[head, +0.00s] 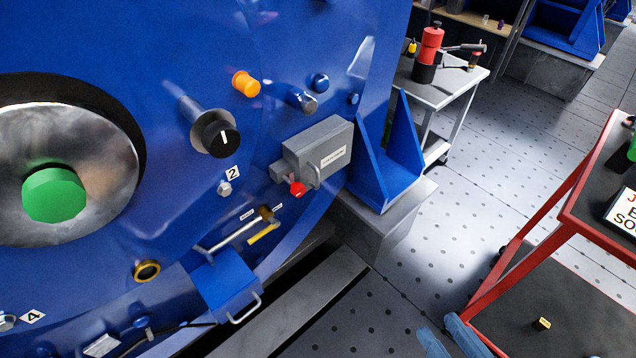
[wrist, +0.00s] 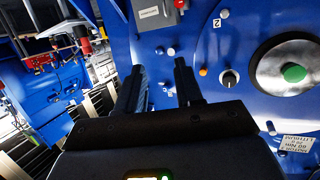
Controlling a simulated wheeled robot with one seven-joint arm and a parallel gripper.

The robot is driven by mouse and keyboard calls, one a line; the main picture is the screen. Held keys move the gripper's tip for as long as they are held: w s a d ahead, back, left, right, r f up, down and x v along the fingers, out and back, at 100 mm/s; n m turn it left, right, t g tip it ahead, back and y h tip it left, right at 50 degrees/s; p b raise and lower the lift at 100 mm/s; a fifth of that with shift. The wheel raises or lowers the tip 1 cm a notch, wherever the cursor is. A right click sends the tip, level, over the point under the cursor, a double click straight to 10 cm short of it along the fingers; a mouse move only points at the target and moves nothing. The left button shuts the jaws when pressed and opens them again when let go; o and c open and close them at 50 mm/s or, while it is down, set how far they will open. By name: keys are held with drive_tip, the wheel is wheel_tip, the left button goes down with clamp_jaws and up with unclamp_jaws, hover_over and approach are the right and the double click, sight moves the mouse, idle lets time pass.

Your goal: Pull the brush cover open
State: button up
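The blue machine (head: 290,50) fills the left half of the head view. The likeliest brush cover is a blue box-shaped cover (head: 224,284) low on its face, with a pale bar handle (head: 247,309) along its lower right side. I cannot tell from the head view whether it stands a little open. My gripper (wrist: 158,72) shows in the wrist view with two dark fingers spread apart and nothing between them. It points toward the machine's face, and no contact shows. I cannot make out the blue cover clearly in the wrist view.
A grey box (head: 322,152) with a red knob juts out above right of the cover. A metal rod and a yellow-handled part (head: 264,233) lie just above it. A red cart (head: 560,235) stands at right, a small table (head: 440,90) behind.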

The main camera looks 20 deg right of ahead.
drive_tip(key=w+f+b, duration=0.3)
drive_tip(key=w+f, duration=0.3)
drive_tip(key=w, duration=0.1)
drive_tip(key=n+t+y+b, duration=0.2)
drive_tip(key=t+y+b, duration=0.1)
drive_tip(key=b, duration=0.5)
approach(318, 176)
drive_tip(key=w, duration=0.2)
drive_tip(key=shift+w+a+p, duration=0.15)
drive_tip(key=shift+w+p, duration=0.05)
drive_tip(key=shift+w, duration=0.95)
drive_tip(key=shift+w+a+p, duration=0.2)
drive_tip(key=shift+w, duration=0.9)
drive_tip(key=shift+w+a+p, duration=0.15)
drive_tip(key=shift+w+p, duration=0.05)
drive_tip(key=shift+w, duration=0.95)
drive_tip(key=shift+c, duration=0.5)
clamp_jaws()
